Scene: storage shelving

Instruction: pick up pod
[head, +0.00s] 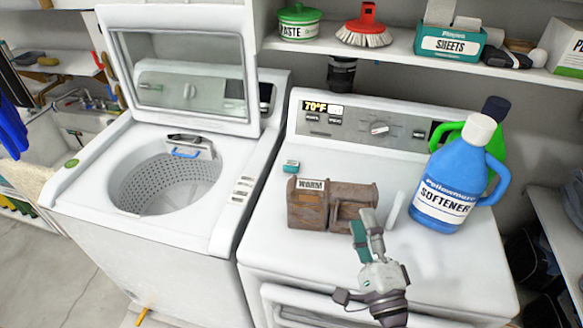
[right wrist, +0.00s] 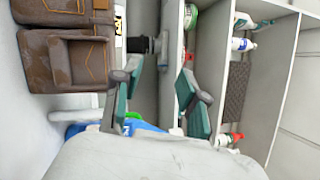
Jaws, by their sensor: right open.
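A small teal and white block (head: 291,166), which may be the pod, lies on the dryer top (head: 430,262) behind the left end of a brown two-part holder (head: 308,206). I cannot tell for sure that it is the pod. My right gripper (head: 366,232) is over the dryer top, in front of and to the right of the holder. In the right wrist view the right gripper (right wrist: 158,100) is open, with its teal-padded fingers apart and nothing between them. The holder (right wrist: 68,62) shows there at upper left. My left gripper is not in view.
A blue softener bottle (head: 447,190) stands at the dryer's right, with a green bottle (head: 497,145) behind it. The open washer (head: 90,185) is on the left. A shelf (head: 400,52) above the dryer holds a green tin (head: 299,22), a red brush (head: 364,28) and a sheets box (head: 450,42).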

